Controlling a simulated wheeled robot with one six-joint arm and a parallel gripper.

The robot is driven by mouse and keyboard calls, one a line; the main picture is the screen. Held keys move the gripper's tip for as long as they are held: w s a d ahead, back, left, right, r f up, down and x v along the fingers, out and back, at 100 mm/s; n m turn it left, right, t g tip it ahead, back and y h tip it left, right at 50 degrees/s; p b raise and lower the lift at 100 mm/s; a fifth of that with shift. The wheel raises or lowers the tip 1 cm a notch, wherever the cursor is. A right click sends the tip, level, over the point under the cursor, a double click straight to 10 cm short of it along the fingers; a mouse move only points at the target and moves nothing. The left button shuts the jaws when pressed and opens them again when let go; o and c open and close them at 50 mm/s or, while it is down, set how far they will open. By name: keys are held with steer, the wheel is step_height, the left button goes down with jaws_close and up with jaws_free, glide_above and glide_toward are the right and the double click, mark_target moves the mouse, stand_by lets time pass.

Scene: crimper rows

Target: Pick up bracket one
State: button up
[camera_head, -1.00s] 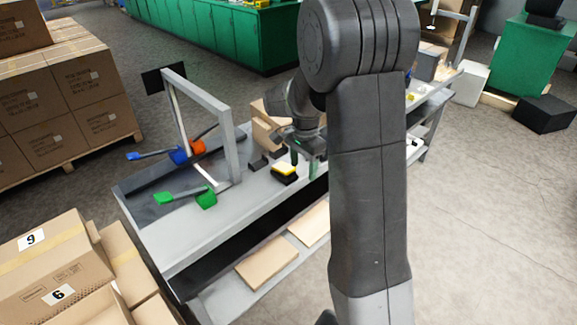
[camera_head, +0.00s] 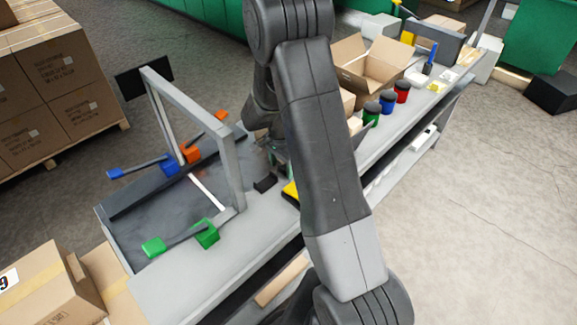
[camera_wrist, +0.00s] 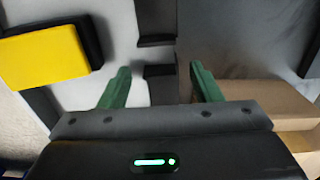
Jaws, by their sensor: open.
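My gripper (camera_wrist: 159,70) is open, with its two green fingers spread and nothing held between them. Beyond the fingertips in the wrist view is a small dark block (camera_wrist: 160,72), with a dark strip (camera_wrist: 156,20) farther up. In the head view a small black piece (camera_head: 265,183) lies on the grey bench near the gripper, which is mostly hidden behind my arm. No label shows which piece is bracket one, so I cannot tell. A yellow-topped black block (camera_wrist: 45,55) sits left of the fingers and shows partly in the head view (camera_head: 291,190).
A grey frame (camera_head: 232,165) stands on the bench (camera_head: 185,290), with green-handled (camera_head: 205,233), blue-handled (camera_head: 170,163) and orange-handled (camera_head: 190,153) tools by it. Green, blue and red jars (camera_head: 402,92) and an open carton (camera_head: 375,70) stand right. Stacked boxes (camera_head: 60,80) are left.

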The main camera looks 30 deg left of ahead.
steer(key=shift+f, duration=0.15)
steer(key=c, duration=1.1)
steer(key=shift+o, duration=0.2)
